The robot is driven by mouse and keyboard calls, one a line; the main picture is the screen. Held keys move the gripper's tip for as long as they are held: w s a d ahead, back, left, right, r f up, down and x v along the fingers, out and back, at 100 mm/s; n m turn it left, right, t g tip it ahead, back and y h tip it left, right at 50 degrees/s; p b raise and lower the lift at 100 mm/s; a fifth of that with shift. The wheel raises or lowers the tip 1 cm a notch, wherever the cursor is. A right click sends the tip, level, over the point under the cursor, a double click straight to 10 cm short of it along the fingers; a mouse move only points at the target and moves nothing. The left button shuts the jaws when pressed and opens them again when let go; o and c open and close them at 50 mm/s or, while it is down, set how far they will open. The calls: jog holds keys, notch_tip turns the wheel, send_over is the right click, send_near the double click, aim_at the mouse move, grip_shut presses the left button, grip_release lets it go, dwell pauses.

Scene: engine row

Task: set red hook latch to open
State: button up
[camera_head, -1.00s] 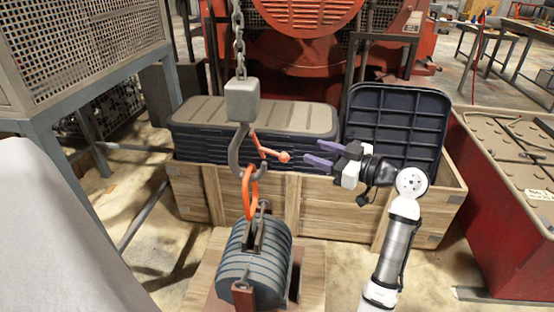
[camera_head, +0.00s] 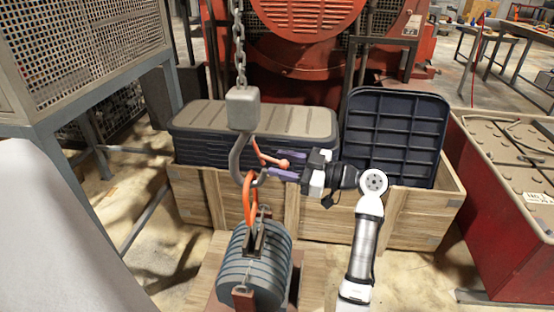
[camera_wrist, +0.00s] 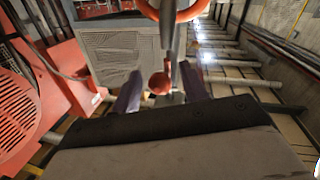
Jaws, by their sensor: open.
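The red hook latch (camera_head: 261,153) is a thin red lever with a ball knob (camera_head: 283,163) at its end. It sits at the throat of the grey hook (camera_head: 236,160) and slants down to the right. My gripper (camera_head: 280,164) is open, its two purple fingers pointing left, one above and one below the knob. In the wrist view the red knob (camera_wrist: 159,83) shows between the fingertips (camera_wrist: 160,92). I cannot tell whether either finger touches it. An orange ring (camera_head: 250,200) hangs in the hook, linked to a grey ribbed weight below.
The hook hangs from a grey block (camera_head: 243,108) on a chain (camera_head: 239,45). The ribbed weight (camera_head: 253,268) stands below. A wooden crate (camera_head: 330,215) with dark lids lies behind. A grey mesh frame (camera_head: 85,60) stands left, a red cabinet (camera_head: 505,220) right.

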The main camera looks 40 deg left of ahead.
jog(key=shift+x, duration=0.95)
jog(key=shift+c, duration=0.2)
grip_shut()
